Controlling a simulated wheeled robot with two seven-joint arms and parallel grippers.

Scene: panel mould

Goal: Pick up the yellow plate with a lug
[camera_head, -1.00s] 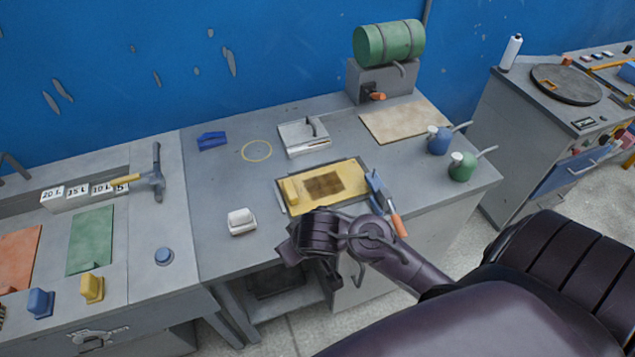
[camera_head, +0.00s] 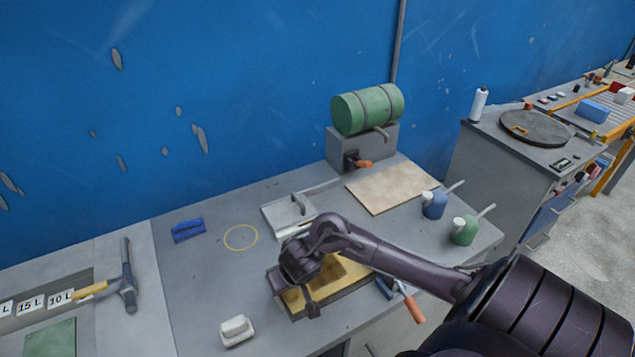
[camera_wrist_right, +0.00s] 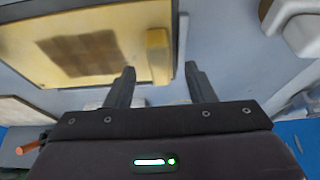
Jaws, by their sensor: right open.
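The yellow plate (camera_head: 352,268) lies in a shallow grey mould on the bench, partly hidden by my right arm in the head view. In the right wrist view the plate (camera_wrist_right: 125,15) has a darker brown square patch. Its raised yellow lug (camera_wrist_right: 158,55) stands near one end. My right gripper (camera_head: 296,299) is over the lug end of the plate. In the right wrist view its two fingers (camera_wrist_right: 160,72) are apart, with nothing between the tips, and the lug shows just beyond them. I cannot tell the exact height above the lug. My left gripper is out of view.
A white block (camera_head: 236,330) sits at front left. A tool with an orange handle (camera_head: 414,309) lies right of the mould. Blue (camera_head: 433,204) and green (camera_head: 464,231) pots stand at right. A grey tray (camera_head: 288,213) lies behind. The bench around the yellow ring (camera_head: 240,237) is clear.

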